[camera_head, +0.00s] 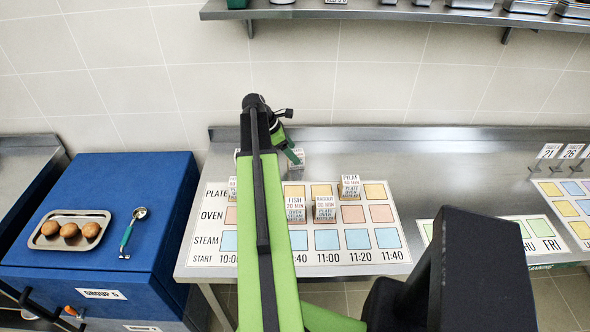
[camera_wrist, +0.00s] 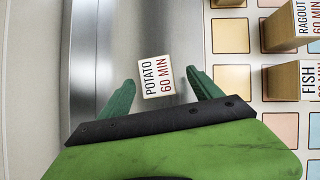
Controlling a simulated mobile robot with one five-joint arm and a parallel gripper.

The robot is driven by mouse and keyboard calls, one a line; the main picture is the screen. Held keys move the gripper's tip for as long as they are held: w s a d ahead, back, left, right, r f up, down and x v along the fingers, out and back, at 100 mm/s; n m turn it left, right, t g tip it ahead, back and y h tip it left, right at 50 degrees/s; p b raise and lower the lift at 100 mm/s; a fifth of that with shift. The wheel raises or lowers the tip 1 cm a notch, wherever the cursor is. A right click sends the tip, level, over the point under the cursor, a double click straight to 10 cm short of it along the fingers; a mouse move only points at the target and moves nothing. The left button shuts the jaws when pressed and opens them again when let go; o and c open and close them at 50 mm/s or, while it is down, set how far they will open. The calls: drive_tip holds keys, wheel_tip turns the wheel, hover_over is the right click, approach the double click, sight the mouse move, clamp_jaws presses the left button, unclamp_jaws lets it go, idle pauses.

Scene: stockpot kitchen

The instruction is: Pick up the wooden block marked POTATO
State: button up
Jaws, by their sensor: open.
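The wooden block marked POTATO (camera_wrist: 157,77) shows its white labelled top in the wrist view, reading POTATO 60 MIN. It lies between and a little beyond the fingertips of my gripper (camera_wrist: 160,90). The two green fingers are spread, one on each side, with a gap to the block. The block stands on bare steel near the back of the counter. In the head view my gripper (camera_head: 295,157) is mostly hidden by my arm, and a block with a white label (camera_head: 297,153) partly shows beside it.
In the wrist view, the RAGOUT block (camera_wrist: 290,26) and FISH block (camera_wrist: 285,80) stand to the right on the printed chart (camera_wrist: 246,100). In the head view, the PILAF block (camera_head: 350,186) is on the chart. A shelf (camera_head: 400,13) hangs above. Bare steel lies right of the chart.

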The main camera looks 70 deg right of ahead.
sight(302, 154)
drive_tip(key=shift+s+d+f, duration=0.1)
drive_tip(key=shift+s+f, duration=0.1)
drive_tip(key=shift+f, duration=0.1)
drive_tip(key=b+x, duration=0.4)
drive_tip(key=x, duration=0.1)
drive_tip(key=shift+d+f, duration=0.2)
drive_tip(key=shift+d, duration=0.1)
drive_tip(key=shift+r, duration=0.2)
drive_tip(key=c, duration=1.6)
drive_tip(key=shift+r, duration=0.1)
drive_tip(key=r+p, duration=0.3)
drive_tip(key=s+r+p, duration=0.1)
drive_tip(key=r+p, duration=0.1)
drive_tip(key=shift+a+r, duration=0.1)
drive_tip(key=shift+a, duration=0.3)
drive_tip(key=s+a+r+p, duration=0.5)
drive_tip(key=s+p, duration=0.1)
drive_tip(key=s, duration=0.2)
drive_tip(key=shift+s+a+r, duration=0.2)
drive_tip(key=shift+s+r, duration=0.1)
drive_tip(key=shift+s, duration=0.1)
